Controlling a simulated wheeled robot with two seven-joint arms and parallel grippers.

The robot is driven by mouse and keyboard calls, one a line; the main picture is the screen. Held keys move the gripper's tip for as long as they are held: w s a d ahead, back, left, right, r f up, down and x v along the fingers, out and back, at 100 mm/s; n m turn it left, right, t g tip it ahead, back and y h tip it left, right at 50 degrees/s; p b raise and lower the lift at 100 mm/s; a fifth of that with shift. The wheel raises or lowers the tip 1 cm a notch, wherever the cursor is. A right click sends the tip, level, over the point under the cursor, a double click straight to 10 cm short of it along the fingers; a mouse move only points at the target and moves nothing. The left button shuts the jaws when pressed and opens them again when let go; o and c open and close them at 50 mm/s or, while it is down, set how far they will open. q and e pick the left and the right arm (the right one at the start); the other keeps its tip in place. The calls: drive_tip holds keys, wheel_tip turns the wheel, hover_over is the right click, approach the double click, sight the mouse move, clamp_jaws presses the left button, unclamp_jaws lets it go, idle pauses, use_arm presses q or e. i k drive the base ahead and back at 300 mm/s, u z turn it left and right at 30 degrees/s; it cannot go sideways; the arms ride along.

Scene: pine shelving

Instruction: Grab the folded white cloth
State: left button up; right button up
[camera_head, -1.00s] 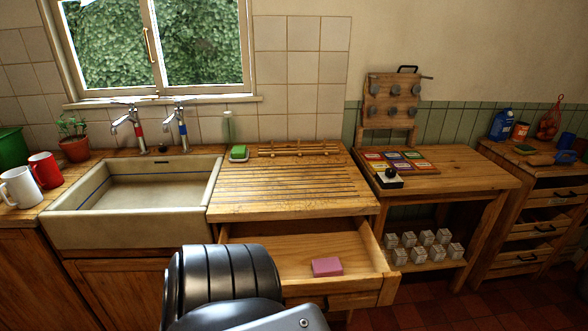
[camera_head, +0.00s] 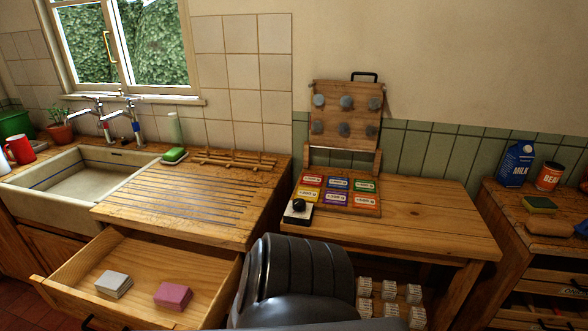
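The folded white cloth (camera_head: 114,284) appears as a small, layered white-grey block lying flat in the open drawer (camera_head: 72,262) under the draining board. A pink block (camera_head: 173,296) lies to its right in the same drawer, a small gap apart. Neither of my grippers shows in the head view. A thick black ribbed part of my own body stands at the bottom middle, right of the drawer, and hides the drawer's right end.
The draining board (camera_head: 190,205) overhangs the back of the drawer. A sink (camera_head: 75,180) is at left.

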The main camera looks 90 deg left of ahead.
sight(115, 284)
drive_tip(key=i, duration=0.9)
drive_tip(key=u, duration=3.6)
